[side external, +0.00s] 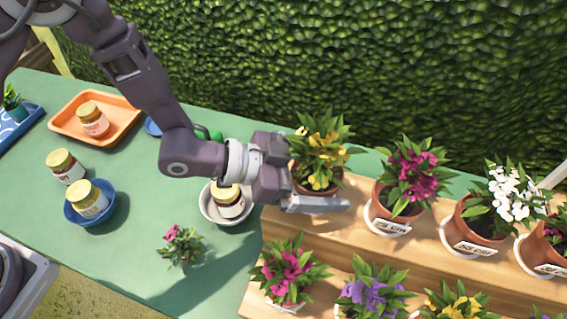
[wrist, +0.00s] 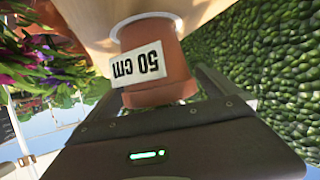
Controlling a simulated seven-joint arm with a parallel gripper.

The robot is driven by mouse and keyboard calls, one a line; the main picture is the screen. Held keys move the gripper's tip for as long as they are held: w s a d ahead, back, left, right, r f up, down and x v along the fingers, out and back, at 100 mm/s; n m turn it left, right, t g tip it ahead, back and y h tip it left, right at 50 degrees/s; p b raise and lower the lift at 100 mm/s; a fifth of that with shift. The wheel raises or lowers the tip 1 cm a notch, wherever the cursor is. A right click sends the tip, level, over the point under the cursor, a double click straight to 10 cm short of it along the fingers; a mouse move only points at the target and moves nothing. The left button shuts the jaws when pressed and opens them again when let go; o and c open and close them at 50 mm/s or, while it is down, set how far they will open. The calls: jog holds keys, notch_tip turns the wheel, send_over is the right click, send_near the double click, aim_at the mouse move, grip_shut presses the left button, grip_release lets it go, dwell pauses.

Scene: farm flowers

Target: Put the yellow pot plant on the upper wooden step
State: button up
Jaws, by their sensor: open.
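The yellow pot plant (side external: 318,150) has yellow flowers and green leaves in a terracotta pot. It is upright at the left end of the upper wooden step (side external: 352,212). My gripper (side external: 318,190) is open around the pot, with one finger on the near side; the far finger is hidden by the plant. In the wrist view, which is upside down, the terracotta pot (wrist: 158,75) with a "50 CM" label has its base against the wood (wrist: 90,20). I cannot tell whether the fingers touch the pot.
A magenta plant (side external: 408,180) and a white-flowered plant (side external: 490,212) stand to the right on the upper step. More plants stand on the lower step (side external: 335,292). A bowl with a jar (side external: 229,203) lies under my wrist. A small magenta plant (side external: 182,246) is on the green table.

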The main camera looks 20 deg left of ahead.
jog(key=v, duration=1)
jog(key=w+a+r+n+t+y, duration=0.2)
jog(key=a+r+y, duration=0.25)
jog(key=a, duration=0.45)
jog(key=w+a+r+n+t+y, duration=0.1)
jog(key=w+a+r+n+y, duration=0.25)
jog(key=a, duration=0.55)
jog(key=s+a+r+n+g+y, duration=0.1)
jog(key=s+a+r+n+y, duration=0.15)
jog(key=s+a, duration=0.3)
jog(key=s+a+r+n+y, duration=0.2)
jog(key=s+a+r, duration=0.2)
jog(key=s, duration=0.2)
jog(key=s+n+g, duration=0.2)
jog(key=s, duration=0.9)
jog(key=shift+a+r+n+g, duration=0.2)
jog(key=shift+a+n+g, duration=0.1)
